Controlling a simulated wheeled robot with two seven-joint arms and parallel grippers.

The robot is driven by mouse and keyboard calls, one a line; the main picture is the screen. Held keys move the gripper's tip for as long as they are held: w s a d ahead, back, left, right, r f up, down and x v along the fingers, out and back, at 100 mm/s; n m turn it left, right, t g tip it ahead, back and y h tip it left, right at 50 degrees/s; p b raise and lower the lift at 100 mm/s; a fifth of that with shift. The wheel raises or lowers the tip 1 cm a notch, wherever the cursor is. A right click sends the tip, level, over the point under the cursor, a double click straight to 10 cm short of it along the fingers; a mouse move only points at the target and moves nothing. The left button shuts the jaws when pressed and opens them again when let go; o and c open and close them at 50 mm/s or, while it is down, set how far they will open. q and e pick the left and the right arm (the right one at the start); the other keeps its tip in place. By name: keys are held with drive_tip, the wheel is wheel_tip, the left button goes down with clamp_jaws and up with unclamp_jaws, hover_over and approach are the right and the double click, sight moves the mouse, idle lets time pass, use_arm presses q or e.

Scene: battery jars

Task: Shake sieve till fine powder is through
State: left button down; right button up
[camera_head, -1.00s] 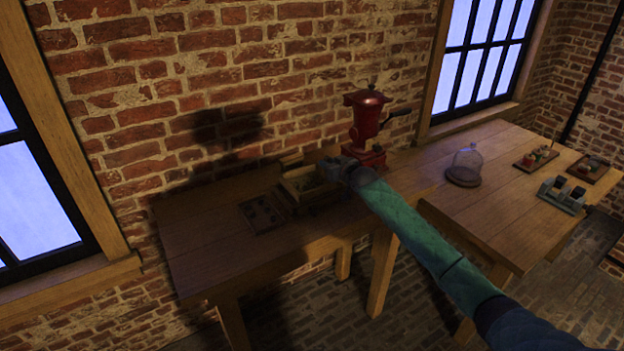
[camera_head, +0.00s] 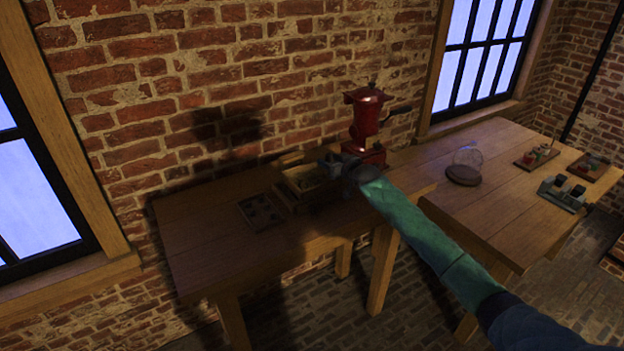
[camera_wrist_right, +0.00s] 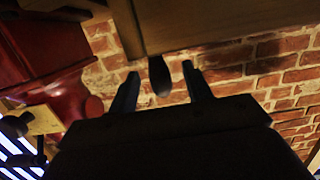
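A shallow wooden box (camera_head: 290,188), which looks like the sieve, stands on the bench near the wall. My right gripper (camera_head: 328,165) is at its right side. In the right wrist view the box's wooden side (camera_wrist_right: 200,22) fills the top. A dark rounded handle or knob (camera_wrist_right: 159,76) juts from there between the two fingers of my right gripper (camera_wrist_right: 160,72). Gaps show on both sides of it, so the fingers look open around it. The box's contents and any powder are too dark to make out. My left gripper is in no view.
A red mill (camera_head: 367,120) with a crank stands just behind and right of the gripper. A dark tray with round hollows (camera_head: 262,212) lies left of the box. A glass dome on a round base (camera_head: 463,175) and small trays stand on the right table. The bench's left end is bare.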

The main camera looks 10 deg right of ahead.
drive_tip(key=shift+o, duration=0.5)
drive_tip(key=shift+s+d+r, duration=0.1)
drive_tip(key=shift+s+r+p, duration=0.1)
drive_tip(key=shift+s+p, duration=0.1)
drive_tip(key=shift+p, duration=0.1)
drive_tip(key=p+v, duration=0.2)
drive_tip(key=v, duration=0.2)
drive_tip(key=shift+p+v, duration=0.85)
drive_tip(key=shift+v, duration=0.65)
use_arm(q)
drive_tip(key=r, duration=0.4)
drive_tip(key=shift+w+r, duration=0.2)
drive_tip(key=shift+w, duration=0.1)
